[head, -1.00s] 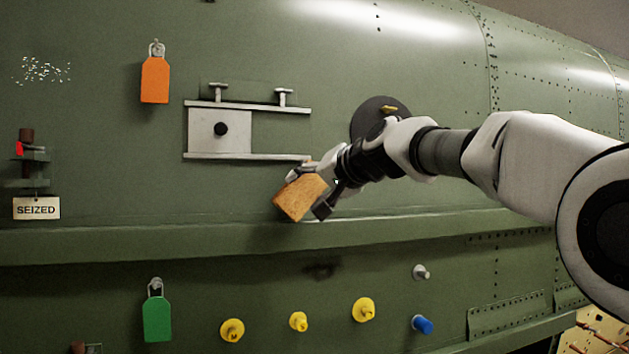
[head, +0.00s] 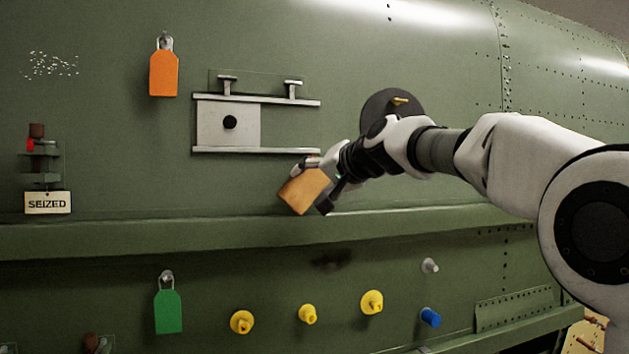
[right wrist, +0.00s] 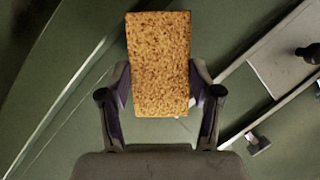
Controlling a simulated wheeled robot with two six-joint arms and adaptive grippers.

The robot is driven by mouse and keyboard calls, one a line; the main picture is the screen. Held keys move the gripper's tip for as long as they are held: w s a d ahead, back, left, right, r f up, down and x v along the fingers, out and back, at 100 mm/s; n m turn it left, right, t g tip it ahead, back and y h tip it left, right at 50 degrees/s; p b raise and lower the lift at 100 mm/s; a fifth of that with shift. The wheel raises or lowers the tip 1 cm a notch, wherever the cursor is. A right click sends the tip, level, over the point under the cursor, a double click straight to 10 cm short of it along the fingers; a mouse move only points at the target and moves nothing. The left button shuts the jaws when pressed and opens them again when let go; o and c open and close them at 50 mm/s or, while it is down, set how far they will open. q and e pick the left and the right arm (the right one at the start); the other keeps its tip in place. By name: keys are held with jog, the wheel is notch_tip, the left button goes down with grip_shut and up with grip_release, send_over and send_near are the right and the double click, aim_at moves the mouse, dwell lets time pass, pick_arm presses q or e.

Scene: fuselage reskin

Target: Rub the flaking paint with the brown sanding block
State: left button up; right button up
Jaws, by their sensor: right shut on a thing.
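The brown sanding block (head: 303,191) is in my right gripper (head: 325,182), held in front of the green fuselage just above its ledge. In the right wrist view the block (right wrist: 159,65) is a speckled rectangle between the two fingers of my right gripper (right wrist: 160,95), which press on its sides. The flaking paint (head: 50,64) is a patch of pale specks on the skin at the upper left, well to the left of the block and higher. The block is apart from it. My left gripper is not in view.
A sliding plate in rails (head: 228,123), an orange tag (head: 163,73) and a seized fitting with a sign (head: 47,203) lie between or near block and patch. A ledge (head: 150,236) runs below. Yellow knobs (head: 242,322) and a green tag (head: 168,311) are lower.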

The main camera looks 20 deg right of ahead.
jog(key=shift+w+f+p, duration=0.15)
jog(key=shift+w+p, duration=0.5)
jog(key=shift+w, duration=0.3)
